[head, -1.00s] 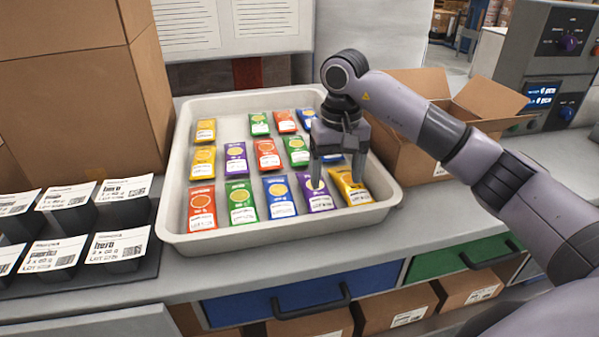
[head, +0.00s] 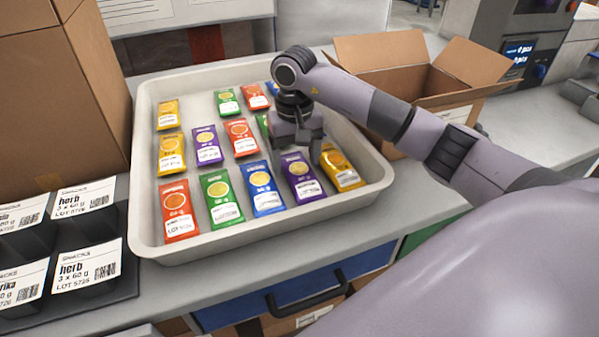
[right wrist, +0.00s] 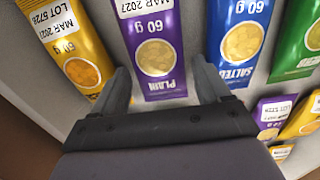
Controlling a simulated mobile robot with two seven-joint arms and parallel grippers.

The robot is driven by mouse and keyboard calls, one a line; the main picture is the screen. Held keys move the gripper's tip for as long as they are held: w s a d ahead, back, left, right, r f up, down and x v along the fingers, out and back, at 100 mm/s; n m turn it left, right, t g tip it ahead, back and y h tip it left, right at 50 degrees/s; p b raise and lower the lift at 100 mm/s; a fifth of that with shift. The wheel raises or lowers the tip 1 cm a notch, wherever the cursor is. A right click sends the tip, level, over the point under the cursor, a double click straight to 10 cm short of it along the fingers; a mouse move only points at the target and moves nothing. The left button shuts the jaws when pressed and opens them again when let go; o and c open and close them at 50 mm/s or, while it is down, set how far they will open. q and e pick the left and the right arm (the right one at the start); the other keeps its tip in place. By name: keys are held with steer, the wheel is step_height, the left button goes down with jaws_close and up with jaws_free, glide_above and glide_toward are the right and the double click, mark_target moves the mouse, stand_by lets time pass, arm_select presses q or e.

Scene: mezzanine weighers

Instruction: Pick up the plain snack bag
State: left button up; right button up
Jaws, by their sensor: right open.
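A purple bag reading "PLAIN" (right wrist: 157,55) lies flat in the right wrist view, with a yellow round picture and a white date label. It is the front-row purple bag (head: 301,178) in the head view. My right gripper (head: 298,148) is open and empty at that bag's far end, partly hiding the bags behind it. In the right wrist view its two fingers (right wrist: 163,84) stand on either side of the purple bag's end, apart from it. I cannot tell their height above it. A second purple bag (head: 207,146) lies farther back. My left gripper is not in view.
The pale tray (head: 145,215) holds several other bags, with a yellow bag (head: 341,168) and a blue bag (head: 262,188) on either side of the plain one. An open cardboard box (head: 425,85) stands right of the tray. Labelled black bins (head: 120,265) stand at left.

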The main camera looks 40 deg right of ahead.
steer(key=shift+f, duration=0.55)
steer(key=c, duration=0.8)
steer(key=shift+r, duration=0.1)
